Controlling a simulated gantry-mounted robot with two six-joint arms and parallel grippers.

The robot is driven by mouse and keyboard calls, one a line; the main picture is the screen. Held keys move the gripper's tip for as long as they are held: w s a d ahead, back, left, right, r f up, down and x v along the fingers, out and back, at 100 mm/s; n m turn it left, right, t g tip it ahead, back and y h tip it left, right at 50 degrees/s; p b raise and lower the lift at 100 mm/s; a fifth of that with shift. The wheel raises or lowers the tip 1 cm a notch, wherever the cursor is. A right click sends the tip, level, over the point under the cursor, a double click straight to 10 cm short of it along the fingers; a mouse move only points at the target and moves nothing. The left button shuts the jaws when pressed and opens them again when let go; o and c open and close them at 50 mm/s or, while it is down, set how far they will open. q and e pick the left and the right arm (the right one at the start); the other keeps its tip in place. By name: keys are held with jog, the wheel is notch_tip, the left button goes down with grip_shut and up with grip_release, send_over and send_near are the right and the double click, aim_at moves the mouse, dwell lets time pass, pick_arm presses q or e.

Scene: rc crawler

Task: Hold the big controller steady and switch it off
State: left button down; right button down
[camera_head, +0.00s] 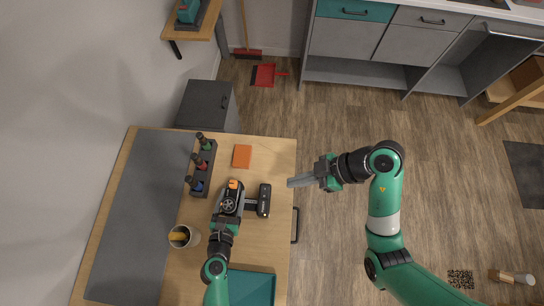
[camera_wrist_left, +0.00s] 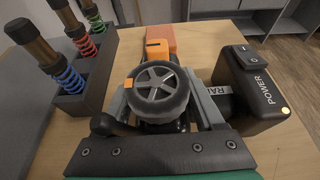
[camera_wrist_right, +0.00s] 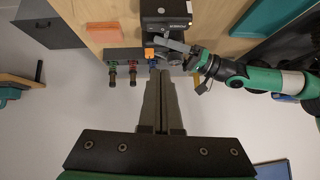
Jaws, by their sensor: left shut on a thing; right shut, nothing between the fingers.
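The big controller (camera_head: 264,200) is black, with a grey steering wheel (camera_wrist_left: 157,92) and an orange part behind the wheel. It lies on the wooden table. Its base (camera_wrist_left: 265,100) reads POWER and carries a black rocker switch (camera_wrist_left: 247,56) marked I and O. A small pale-yellow light (camera_wrist_left: 285,110) shows at the base's corner. My left gripper (camera_head: 229,203) is shut on the controller around its wheel end. My right gripper (camera_head: 290,182) is shut and empty, to the right of the base and apart from it. The controller also shows in the right wrist view (camera_wrist_right: 165,12).
A dark rack (camera_head: 205,178) with several coloured shock absorbers stands left of the controller. An orange block (camera_head: 242,156) lies behind it. A cup (camera_head: 180,236) stands front left and a teal tray (camera_head: 252,290) at the front. A grey mat (camera_head: 130,215) covers the table's left.

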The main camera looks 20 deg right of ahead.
send_over(262, 191)
jog(key=s+d, duration=0.2)
notch_tip(262, 191, down, 6)
jog(key=f, duration=0.1)
notch_tip(262, 191, down, 3)
jog(key=shift+s+a+f, duration=0.1)
jog(key=shift+a, duration=0.05)
jog(key=shift+f, duration=0.4)
jog(key=shift+s+f, duration=0.15)
jog(key=shift+f, duration=0.2)
jog(key=shift+w+d+r, duration=0.15)
jog(key=shift+w+d, duration=0.25)
jog(key=shift+w, duration=0.35)
jog(key=shift+r, duration=0.1)
